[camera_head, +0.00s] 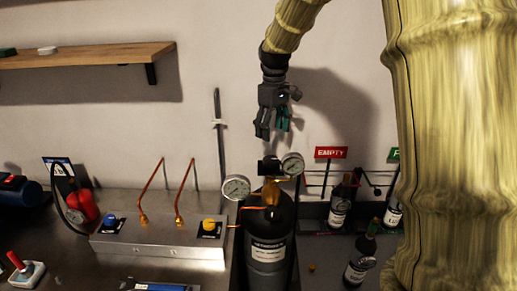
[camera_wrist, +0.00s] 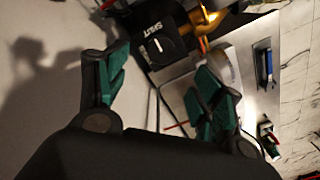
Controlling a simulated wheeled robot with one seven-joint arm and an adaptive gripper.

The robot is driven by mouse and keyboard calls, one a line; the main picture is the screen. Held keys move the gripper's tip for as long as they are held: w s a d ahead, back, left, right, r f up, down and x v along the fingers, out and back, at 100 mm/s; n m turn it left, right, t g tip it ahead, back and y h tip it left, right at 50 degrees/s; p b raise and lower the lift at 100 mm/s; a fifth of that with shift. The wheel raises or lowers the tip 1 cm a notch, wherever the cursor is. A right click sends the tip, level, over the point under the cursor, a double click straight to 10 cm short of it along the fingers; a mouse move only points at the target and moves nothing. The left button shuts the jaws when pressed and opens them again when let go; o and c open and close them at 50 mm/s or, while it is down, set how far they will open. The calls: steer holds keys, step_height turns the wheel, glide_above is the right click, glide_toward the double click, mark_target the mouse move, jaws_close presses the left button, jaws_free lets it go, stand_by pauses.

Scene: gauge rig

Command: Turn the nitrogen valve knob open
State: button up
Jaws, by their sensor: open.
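A dark cylinder (camera_head: 268,248) with a white label stands at the bench edge, topped by a brass regulator with two round gauges. A black knob block (camera_head: 268,166) sits on top; in the wrist view a black plate lettered SHUT bears a dark knob (camera_wrist: 158,45) with a white mark. The label is too small to read for nitrogen. My gripper (camera_head: 272,130) points down above the knob block, apart from it. In the wrist view my gripper (camera_wrist: 160,68) has its green fingers spread and empty, with the knob beyond them.
The left gauge (camera_head: 236,188) and right gauge (camera_head: 292,164) flank the knob. A metal panel (camera_head: 160,240) with copper tubes, a blue knob (camera_head: 111,222) and a yellow knob (camera_head: 209,226) lies left. Bottles stand right, near a red EMPTY sign (camera_head: 331,152). A shelf (camera_head: 90,56) hangs upper left.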

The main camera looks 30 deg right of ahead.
mark_target(271, 158)
steer(key=f, duration=0.1)
steer(key=s+f+p, duration=0.1)
steer(key=f, duration=0.1)
steer(key=shift+s+a+p, duration=0.2)
steer(key=shift+p, duration=0.1)
steer(key=f, duration=0.2)
steer(key=w+f+p, duration=0.1)
steer(key=f, duration=0.1)
steer(key=w+f, duration=0.1)
steer(key=f, duration=0.1)
steer(key=shift+s+f+p, duration=0.3)
steer(key=shift+s+f, duration=0.1)
steer(key=shift+s, duration=0.2)
steer(key=shift+w+d+f, duration=0.1)
steer(key=shift+w+f, duration=0.25)
steer(key=shift+s+r, duration=0.15)
steer(key=shift+s, duration=0.1)
steer(key=c, duration=1)
